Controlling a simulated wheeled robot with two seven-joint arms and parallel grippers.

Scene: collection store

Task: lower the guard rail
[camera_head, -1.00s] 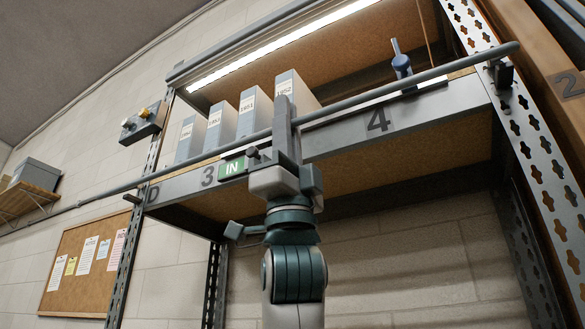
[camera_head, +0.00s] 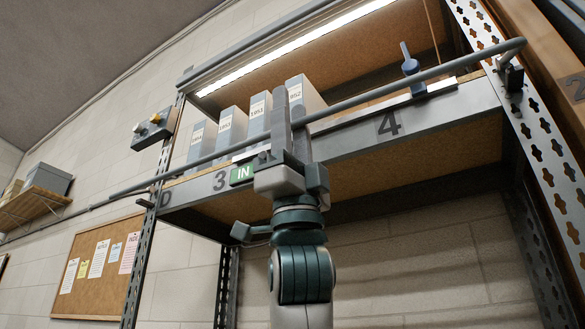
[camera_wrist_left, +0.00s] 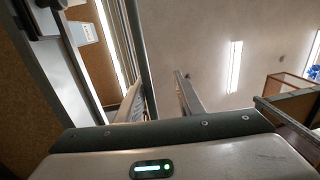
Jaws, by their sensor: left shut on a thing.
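The guard rail (camera_head: 430,75) is a long grey bar slanting across the front of the shelf, its bent right end just above a dark bracket (camera_head: 511,78) on the right post. The rail runs a little above the shelf's front edge and on past the left post. My left gripper (camera_head: 290,122) reaches up from below and is shut on the rail near its middle, fingers pointing up. In the left wrist view the rail (camera_wrist_left: 138,45) runs up between the fingers; the grip itself is partly hidden. My right gripper is not in view.
Several grey boxes (camera_head: 232,126) stand on the shelf behind the rail. A blue-handled object (camera_head: 411,68) stands at the shelf's right. The shelf edge (camera_head: 350,138) carries numbers and a green IN sign (camera_head: 241,174). A switch box (camera_head: 154,129) and a cork board (camera_head: 100,265) are left.

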